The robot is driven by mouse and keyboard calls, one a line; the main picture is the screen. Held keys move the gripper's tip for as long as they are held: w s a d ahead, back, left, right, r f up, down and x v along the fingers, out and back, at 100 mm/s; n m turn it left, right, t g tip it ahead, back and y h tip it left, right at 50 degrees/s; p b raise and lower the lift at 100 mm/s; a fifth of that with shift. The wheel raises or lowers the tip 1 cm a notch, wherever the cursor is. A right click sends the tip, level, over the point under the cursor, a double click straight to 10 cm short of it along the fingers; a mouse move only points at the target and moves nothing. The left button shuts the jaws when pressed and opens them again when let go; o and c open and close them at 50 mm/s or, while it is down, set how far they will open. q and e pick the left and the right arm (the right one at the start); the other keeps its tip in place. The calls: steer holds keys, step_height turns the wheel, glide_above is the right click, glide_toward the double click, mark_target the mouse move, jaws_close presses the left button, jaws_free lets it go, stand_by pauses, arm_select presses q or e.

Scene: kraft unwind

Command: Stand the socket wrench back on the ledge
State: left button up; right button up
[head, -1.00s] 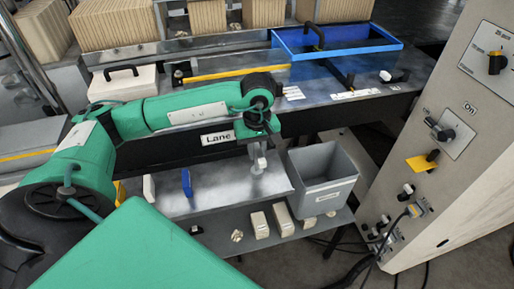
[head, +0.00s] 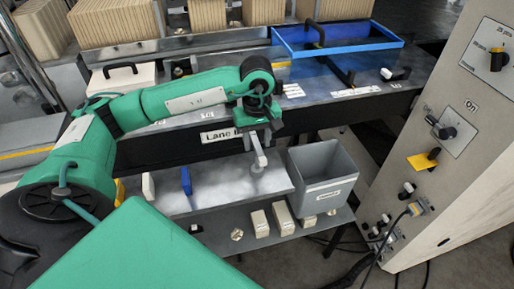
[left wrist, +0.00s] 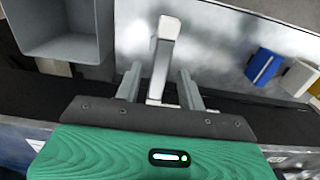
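The socket wrench (head: 258,153) is a pale silver bar with a thicker end, over the shiny metal ledge (head: 220,190) below the lane sign. It looks slightly tilted in the head view. I cannot tell for sure whether its lower end touches the ledge. My left gripper (head: 259,137) is just above and around its upper part. In the left wrist view the wrench (left wrist: 164,55) lies between the two fingers (left wrist: 160,85), with a visible gap on both sides, so the gripper looks open. My right gripper is not in view.
A grey bin (head: 323,172) stands just right of the ledge. A blue block (head: 186,181) and a white block (head: 148,186) stand on the ledge's left. Several pale blocks (head: 260,224) sit on a lower shelf. A control cabinet (head: 460,150) stands at the right.

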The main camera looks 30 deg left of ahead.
arm_select(q)
step_height(320, 180, up, 5)
steer(key=shift+r+b, duration=0.2)
steer(key=shift+b, duration=0.4)
step_height(320, 180, up, 4)
steer(key=shift+f, duration=0.2)
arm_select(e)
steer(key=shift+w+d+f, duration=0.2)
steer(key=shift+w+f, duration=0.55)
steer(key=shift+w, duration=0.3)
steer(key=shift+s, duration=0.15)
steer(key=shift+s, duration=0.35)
arm_select(q)
steer(key=shift+f, duration=0.1)
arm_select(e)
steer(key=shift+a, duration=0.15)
